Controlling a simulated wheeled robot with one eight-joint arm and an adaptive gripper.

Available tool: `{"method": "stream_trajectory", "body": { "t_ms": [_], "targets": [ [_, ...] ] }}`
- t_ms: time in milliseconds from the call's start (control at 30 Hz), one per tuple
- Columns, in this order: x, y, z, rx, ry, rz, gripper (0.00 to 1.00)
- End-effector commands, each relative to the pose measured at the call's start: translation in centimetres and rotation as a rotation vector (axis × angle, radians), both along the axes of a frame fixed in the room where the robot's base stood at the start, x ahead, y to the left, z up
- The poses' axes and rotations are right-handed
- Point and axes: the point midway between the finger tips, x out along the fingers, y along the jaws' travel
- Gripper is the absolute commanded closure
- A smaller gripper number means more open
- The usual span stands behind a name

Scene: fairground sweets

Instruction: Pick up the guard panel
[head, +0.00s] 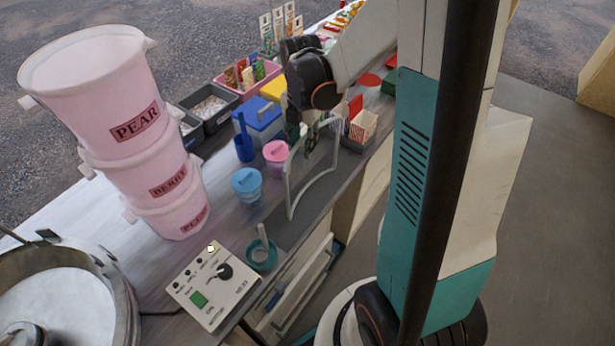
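The guard panel (289,187) looks like a clear, curved sheet with a pale grey rim. It stands upright on a dark grey mat (291,233) near the counter's right edge. My gripper (318,134) points down at the panel's upper end, where the two overlap in the picture. My arm's dark wrist hides part of this area. The fingers are small and dark, so I cannot tell whether they are around the rim, touching it or apart from it.
Stacked pink buckets (120,130), a control box (212,285) and a steel pan (60,290) fill the near left.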

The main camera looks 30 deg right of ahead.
Motion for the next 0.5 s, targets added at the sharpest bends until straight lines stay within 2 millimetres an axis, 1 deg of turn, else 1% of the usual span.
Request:
{"method": "stream_trajectory", "body": {
  "t_ms": [33,167,233,400,500],
  "targets": [
    [0.0,0.0,-0.5,0.000,0.000,0.000,0.71],
    [0.0,0.0,-1.1,0.000,0.000,0.000,0.71],
    [0.0,0.0,-1.8,0.000,0.000,-0.001,0.71],
    [0.0,-0.3,-4.4,0.000,0.000,-0.001,0.71],
    [0.0,-0.2,-5.5,0.000,0.000,-0.001,0.71]
  ]
}}
